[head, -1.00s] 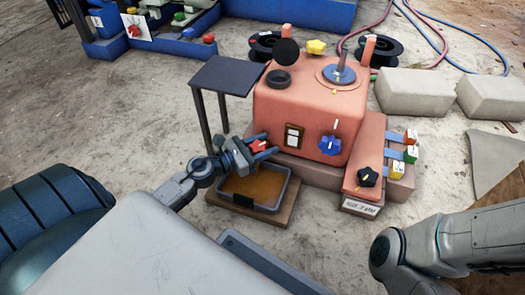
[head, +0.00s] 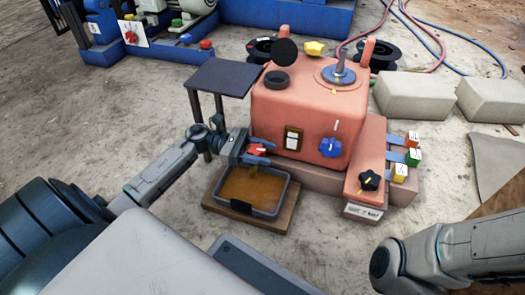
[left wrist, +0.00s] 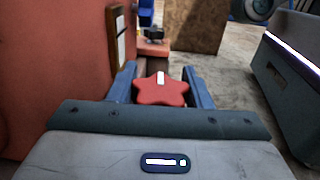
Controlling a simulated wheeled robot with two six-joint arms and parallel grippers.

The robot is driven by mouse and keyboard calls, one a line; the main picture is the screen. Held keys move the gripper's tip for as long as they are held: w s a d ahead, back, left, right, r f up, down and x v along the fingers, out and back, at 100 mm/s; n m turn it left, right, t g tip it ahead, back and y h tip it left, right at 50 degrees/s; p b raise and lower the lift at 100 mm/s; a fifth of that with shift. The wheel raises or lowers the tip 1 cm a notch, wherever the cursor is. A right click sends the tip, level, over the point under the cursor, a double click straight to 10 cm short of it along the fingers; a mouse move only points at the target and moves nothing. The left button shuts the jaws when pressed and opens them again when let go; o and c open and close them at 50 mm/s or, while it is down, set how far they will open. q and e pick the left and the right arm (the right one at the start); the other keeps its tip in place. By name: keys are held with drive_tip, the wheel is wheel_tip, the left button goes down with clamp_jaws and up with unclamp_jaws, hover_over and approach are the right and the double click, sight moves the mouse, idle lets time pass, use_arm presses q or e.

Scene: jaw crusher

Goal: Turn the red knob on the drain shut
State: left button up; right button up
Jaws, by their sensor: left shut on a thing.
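The red knob (head: 256,149) sits low on the left side of the salmon crusher body (head: 300,115), above a drain tray (head: 222,205) of brownish liquid. My left gripper (head: 262,151) reaches in from the left and is shut on the knob, one finger on each side. In the left wrist view the red knob (left wrist: 161,92) is star-shaped, with a white mark on its upper part, and sits between the blue-grey fingers of my left gripper (left wrist: 163,85). The drain fitting behind the knob is mostly hidden. My right gripper is out of view; only part of that arm shows.
A dark small table (head: 222,77) stands just behind my left gripper. A blue knob (head: 330,147) and a black knob (head: 369,180) are on the machine's front. Pale blocks (head: 410,93) lie at right. Open concrete floor lies left of the tray.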

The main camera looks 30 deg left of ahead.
sight(263, 151)
use_arm(q)
drive_tip(key=shift+m+g, duration=0.4)
drive_tip(key=shift+g, duration=0.2)
drive_tip(key=o, duration=1)
drive_tip(key=shift+d, duration=0.1)
drive_tip(key=shift+r, duration=0.15)
drive_tip(key=shift+r+p, duration=0.3)
drive_tip(key=shift+p, duration=0.15)
wheel_tip(263, 151, up, 4)
drive_tip(key=p, duration=0.3)
drive_tip(key=shift+s+f, duration=0.1)
drive_tip(key=shift+f, duration=0.1)
drive_tip(key=s+d+p, duration=0.8)
drive_tip(key=s, duration=0.5)
drive_tip(key=shift+s+r, duration=0.25)
drive_tip(key=shift+s, duration=0.1)
